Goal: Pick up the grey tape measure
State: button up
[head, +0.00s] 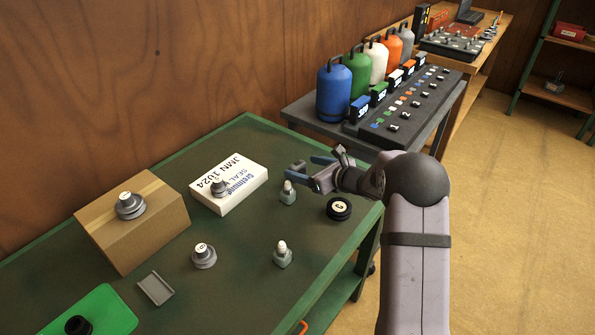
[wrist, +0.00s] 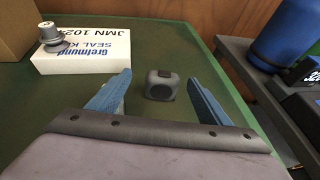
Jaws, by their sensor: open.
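The grey tape measure (wrist: 162,85) is a small, dark, rounded block with a round face, standing on the green bench top in the wrist view. In the head view it shows as a small grey shape (head: 297,166) just left of my fingertips. My gripper (head: 311,171) is open, with its two blue fingers apart and nothing between them. In the wrist view the tape measure sits centred just beyond the fingertips (wrist: 163,98), and I see no contact.
A white seal kit box (head: 240,185) with a grey knobbed part on it stands to the left. A small grey bottle-like piece (head: 288,194) and a black round piece (head: 339,208) stand near my gripper. A cardboard box (head: 150,235) is further left.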

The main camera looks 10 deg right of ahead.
aim_at(300, 165)
jog(key=shift+d+p+x, duration=0.15)
jog(key=shift+p+x, duration=0.3)
jog(key=shift+x, duration=0.85)
jog(key=shift+d+p+x, duration=0.15)
jog(key=shift+p+x, duration=0.25)
jog(key=shift+x, duration=0.85)
jog(key=shift+w+f, duration=0.15)
jog(key=shift+f, duration=0.05)
jog(key=shift+r, duration=0.1)
jog(key=c, duration=1.4)
jog(key=shift+o, duration=0.2)
